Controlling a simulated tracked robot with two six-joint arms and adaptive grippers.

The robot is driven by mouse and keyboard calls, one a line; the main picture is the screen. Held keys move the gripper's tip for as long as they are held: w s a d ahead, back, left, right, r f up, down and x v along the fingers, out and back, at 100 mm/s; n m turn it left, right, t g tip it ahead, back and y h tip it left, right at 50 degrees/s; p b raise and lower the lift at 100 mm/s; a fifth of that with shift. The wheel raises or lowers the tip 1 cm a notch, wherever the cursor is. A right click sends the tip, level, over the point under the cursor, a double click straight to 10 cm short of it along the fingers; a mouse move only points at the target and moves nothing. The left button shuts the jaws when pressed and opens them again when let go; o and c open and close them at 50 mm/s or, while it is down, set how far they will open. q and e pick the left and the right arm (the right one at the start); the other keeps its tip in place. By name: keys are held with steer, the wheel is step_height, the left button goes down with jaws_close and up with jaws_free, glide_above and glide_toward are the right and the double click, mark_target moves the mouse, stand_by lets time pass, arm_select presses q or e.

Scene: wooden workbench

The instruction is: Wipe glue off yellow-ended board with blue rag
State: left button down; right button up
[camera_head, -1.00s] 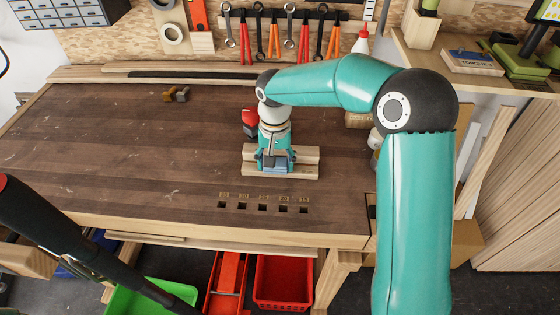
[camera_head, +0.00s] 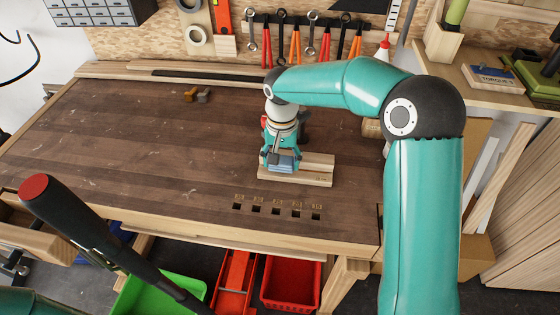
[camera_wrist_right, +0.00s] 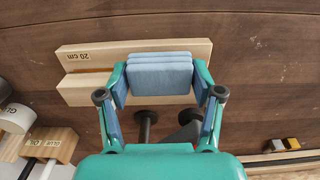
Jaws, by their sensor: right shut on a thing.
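My right gripper (camera_head: 282,168) is shut on a folded blue rag (camera_head: 282,161). It holds the rag over the left part of a light wooden board (camera_head: 312,178) on the bench. In the right wrist view the rag (camera_wrist_right: 160,80) lies across two parallel wood pieces, and the fingers (camera_wrist_right: 160,88) clamp its two sides. The board there (camera_wrist_right: 100,57) carries a "20 cm" label on one end. I see no clearly yellow end and no glue; the rag and gripper hide part of the wood. My left gripper is not in view.
The bench (camera_head: 150,150) is mostly clear on the left. Two small blocks (camera_head: 197,95) lie toward the back. Several small square holes (camera_head: 276,211) line the front edge. A white bottle with a red tip (camera_head: 384,47) and hanging tools (camera_head: 312,38) are at the back.

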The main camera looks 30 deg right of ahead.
step_height(320, 180, up, 6)
steer(key=p, duration=0.4)
steer(key=shift+r, duration=0.25)
steer(key=shift+f, duration=0.15)
